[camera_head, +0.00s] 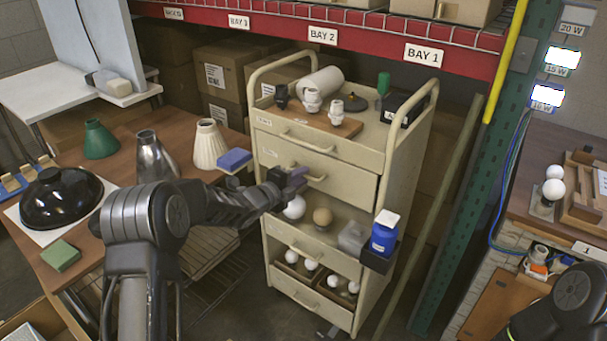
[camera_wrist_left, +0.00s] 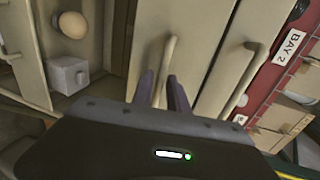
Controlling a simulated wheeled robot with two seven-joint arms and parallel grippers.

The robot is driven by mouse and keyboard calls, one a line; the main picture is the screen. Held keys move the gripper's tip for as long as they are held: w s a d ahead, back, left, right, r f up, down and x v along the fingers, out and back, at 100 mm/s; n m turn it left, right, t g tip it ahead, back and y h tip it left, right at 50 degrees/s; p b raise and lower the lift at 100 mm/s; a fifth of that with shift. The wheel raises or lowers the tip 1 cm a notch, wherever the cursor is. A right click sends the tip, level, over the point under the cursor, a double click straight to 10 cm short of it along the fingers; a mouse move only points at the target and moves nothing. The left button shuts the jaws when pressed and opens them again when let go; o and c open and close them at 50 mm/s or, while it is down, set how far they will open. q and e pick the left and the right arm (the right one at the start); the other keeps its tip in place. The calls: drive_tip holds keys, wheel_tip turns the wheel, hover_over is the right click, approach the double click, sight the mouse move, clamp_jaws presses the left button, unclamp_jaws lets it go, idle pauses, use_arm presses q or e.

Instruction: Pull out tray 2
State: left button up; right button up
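Tray 2 looks to be the second drawer front (camera_head: 347,183) of the beige cart, below the top drawer; its label is too small to read. Its bar handle (camera_head: 316,178) also shows in the left wrist view (camera_wrist_left: 171,50). My left gripper (camera_head: 298,173) is at this handle. In the left wrist view its two dark fingers (camera_wrist_left: 160,78) stand apart with the handle's near part between them; firm contact cannot be made out. The tray looks closed or nearly so. Part of my right arm shows at lower right, but its gripper is out of view.
The top drawer (camera_head: 345,151) sits just above. Below is an open shelf with a white bulb (camera_head: 294,208), a tan bulb (camera_head: 322,216) and a grey box (camera_head: 352,237). A blue bottle (camera_head: 383,236) hangs at the cart's right side. A wooden table (camera_head: 100,225) stands left.

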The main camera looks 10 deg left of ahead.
use_arm(q)
drive_tip(key=shift+w+d+f, duration=0.15)
drive_tip(key=shift+w+d, duration=0.15)
drive_tip(key=shift+w, duration=0.35)
clamp_jaws()
idle(1.0)
